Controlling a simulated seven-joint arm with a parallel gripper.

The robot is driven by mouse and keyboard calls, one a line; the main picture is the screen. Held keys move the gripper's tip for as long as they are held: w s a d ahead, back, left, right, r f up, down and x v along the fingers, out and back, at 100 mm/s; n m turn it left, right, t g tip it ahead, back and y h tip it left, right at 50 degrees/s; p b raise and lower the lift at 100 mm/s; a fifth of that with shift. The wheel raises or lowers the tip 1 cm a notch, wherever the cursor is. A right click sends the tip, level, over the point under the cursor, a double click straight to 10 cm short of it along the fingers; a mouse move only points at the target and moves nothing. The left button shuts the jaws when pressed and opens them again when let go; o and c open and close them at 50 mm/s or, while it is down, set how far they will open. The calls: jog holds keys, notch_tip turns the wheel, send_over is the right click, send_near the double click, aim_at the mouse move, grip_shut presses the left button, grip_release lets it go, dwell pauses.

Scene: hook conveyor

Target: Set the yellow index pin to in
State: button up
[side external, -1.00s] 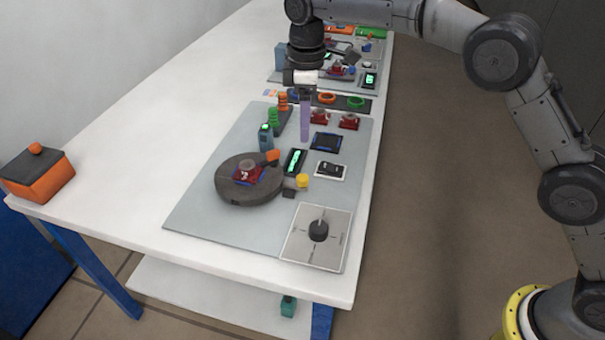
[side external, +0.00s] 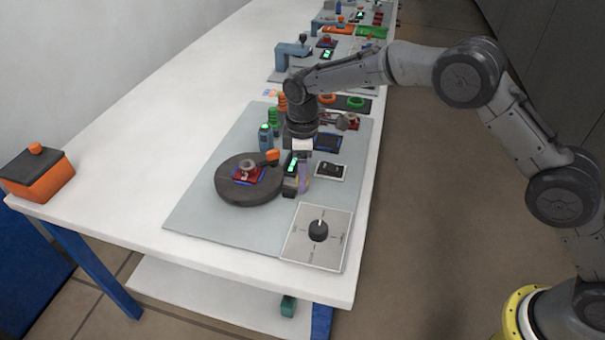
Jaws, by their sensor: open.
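The yellow index pin is hidden behind my gripper's fingers; its dark mount (side external: 289,193) shows at the right edge of the round dark turntable (side external: 238,199). My gripper (side external: 299,184) is open and low over the grey board, with its purple finger standing where the pin's knob is. I cannot tell from this view whether the fingers touch the knob. A red part (side external: 248,174) sits on a blue square on the turntable, with an orange piece (side external: 271,156) at its rim.
A dial plate (side external: 317,236) with a black knob lies in front. A small white-framed panel (side external: 330,171) is just right of the gripper. Green and orange ring stacks (side external: 274,118) stand behind. An orange box (side external: 37,172) is at far left; the white table between is clear.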

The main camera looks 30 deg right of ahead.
jog(key=shift+f, duration=0.3)
grip_shut()
jog(key=shift+r, duration=0.1)
dwell(1.2)
